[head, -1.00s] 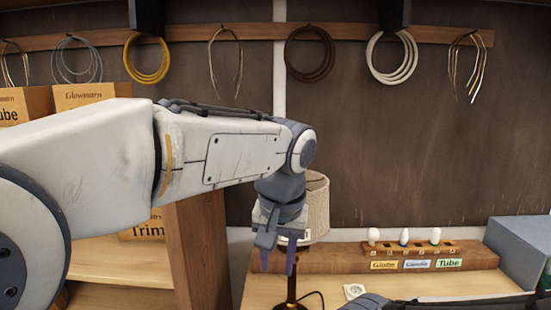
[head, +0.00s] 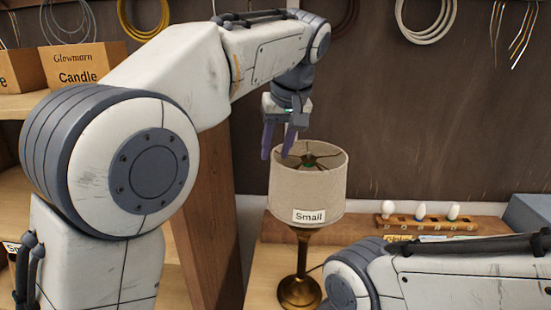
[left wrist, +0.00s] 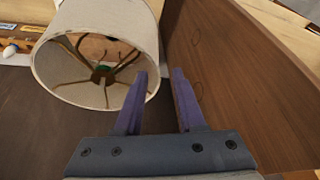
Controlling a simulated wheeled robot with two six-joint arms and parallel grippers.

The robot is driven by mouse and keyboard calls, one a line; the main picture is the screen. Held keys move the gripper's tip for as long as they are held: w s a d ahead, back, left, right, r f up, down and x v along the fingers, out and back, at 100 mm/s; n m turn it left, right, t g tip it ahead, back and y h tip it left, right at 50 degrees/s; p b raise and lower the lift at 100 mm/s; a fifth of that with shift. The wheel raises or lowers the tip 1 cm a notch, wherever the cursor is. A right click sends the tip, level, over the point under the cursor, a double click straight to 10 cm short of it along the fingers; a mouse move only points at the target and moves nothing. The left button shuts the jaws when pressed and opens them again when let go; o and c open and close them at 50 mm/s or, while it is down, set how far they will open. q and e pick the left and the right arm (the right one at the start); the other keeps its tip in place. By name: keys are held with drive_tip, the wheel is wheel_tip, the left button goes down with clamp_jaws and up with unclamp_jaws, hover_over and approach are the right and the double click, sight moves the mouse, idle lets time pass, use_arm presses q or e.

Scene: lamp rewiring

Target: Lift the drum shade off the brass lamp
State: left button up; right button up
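The brass lamp (head: 299,291) stands on the bench with its stem upright. The beige drum shade (head: 310,192), labelled "Small", sits on it. Its open top shows dark spokes and a green piece at the centre; it also shows in the left wrist view (left wrist: 72,35). My left gripper (head: 274,156) points down at the shade's left rim, open and empty. In the left wrist view one finger overlaps the shade's opening and the other is outside, with the rim between them. I cannot tell whether they touch. My right gripper is out of view.
A wooden shelf panel (head: 206,218) stands close to the left of the lamp. A bulb rack (head: 425,222) with several bulbs is at the right. My right forearm crosses the lower right. Coiled wires (head: 426,18) hang on the back wall.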

sight(272, 188)
use_arm(q)
drive_tip(key=x, duration=0.4)
drive_tip(key=p+x, duration=0.1)
drive_tip(key=x, duration=0.4)
drive_tip(key=shift+d+f, duration=0.2)
drive_tip(key=shift+f, duration=0.05)
clamp_jaws()
drive_tip(key=shift+r, duration=0.15)
idle(1.0)
wheel_tip(272, 188, up, 15)
drive_tip(key=p, duration=1.2)
drive_tip(key=shift+p, duration=0.35)
